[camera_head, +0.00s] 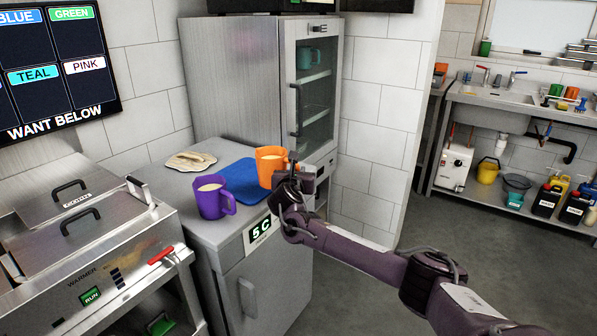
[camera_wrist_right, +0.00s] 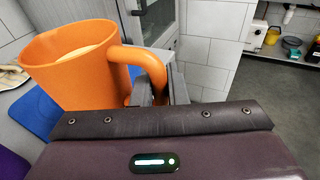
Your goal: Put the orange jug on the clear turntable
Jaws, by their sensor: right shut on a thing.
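The orange jug (camera_head: 268,163), filled with something pale, is upright at the right edge of the blue mat. I cannot tell whether its base touches the mat. It also shows large in the right wrist view (camera_wrist_right: 72,68), its handle pointing toward my gripper. My right gripper (camera_head: 290,172) is shut on the jug's handle; the fingers (camera_wrist_right: 158,88) close around it in the right wrist view. The jug's base is hidden there by the gripper body. I cannot make out a clear turntable in either view. My left gripper is not in view.
A purple jug (camera_head: 211,199) stands left of the blue mat (camera_head: 238,178) on the steel counter. A tall fridge (camera_head: 245,85) stands behind the counter. A warmer (camera_head: 90,235) is at left. A sink bench (camera_head: 520,105) is far right, across open floor.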

